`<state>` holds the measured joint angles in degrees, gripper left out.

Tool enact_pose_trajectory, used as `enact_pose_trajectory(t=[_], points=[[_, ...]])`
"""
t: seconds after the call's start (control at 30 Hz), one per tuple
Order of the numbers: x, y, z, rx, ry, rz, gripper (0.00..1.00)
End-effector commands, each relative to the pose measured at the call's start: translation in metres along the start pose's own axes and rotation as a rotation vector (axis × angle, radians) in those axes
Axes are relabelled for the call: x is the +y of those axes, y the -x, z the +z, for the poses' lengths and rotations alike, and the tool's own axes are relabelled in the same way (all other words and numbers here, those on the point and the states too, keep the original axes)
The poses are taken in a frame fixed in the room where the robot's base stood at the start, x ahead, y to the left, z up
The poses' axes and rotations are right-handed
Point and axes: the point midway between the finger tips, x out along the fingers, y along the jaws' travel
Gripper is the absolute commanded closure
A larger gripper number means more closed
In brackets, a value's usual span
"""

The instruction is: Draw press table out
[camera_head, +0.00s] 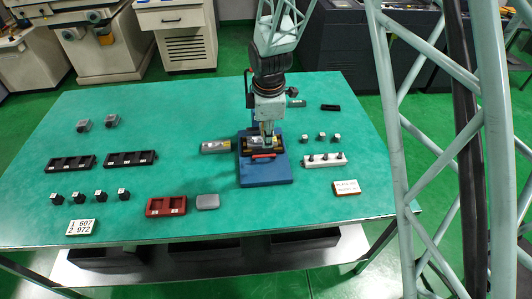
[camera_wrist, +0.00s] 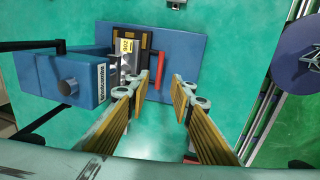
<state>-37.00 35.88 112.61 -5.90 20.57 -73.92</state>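The blue press (camera_head: 265,178) stands right of the middle of the green table. Its dark table part, with a red handle bar (camera_head: 263,156) along the front, sits on the blue base. In the wrist view the red handle (camera_wrist: 160,70) lies on the base beside a dark holder with a yellow-and-silver labelled piece (camera_wrist: 127,45). A blue box with a dark knob (camera_wrist: 68,87) covers part of the left side. My gripper (camera_head: 267,143) is above the press. In the wrist view my gripper (camera_wrist: 160,86) is open, its fingers apart with nothing between them, close to the red handle.
A grey-and-yellow piece (camera_head: 215,146) lies left of the press. A white rack (camera_head: 324,161) stands to its right, with small blocks behind it. A red tray (camera_head: 166,206) and grey box (camera_head: 208,202) are at front left. Black trays (camera_head: 130,159) lie farther left. Green table in front of the press is clear.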

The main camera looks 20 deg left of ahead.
Motion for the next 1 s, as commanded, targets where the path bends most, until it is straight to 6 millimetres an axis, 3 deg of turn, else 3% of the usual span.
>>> enact_pose_trajectory(t=[0.7,1.0], points=[[0.000,-0.080,0.000,0.000,0.001,-0.001,0.79],[0.000,-0.101,0.000,0.000,0.000,0.000,0.79]])
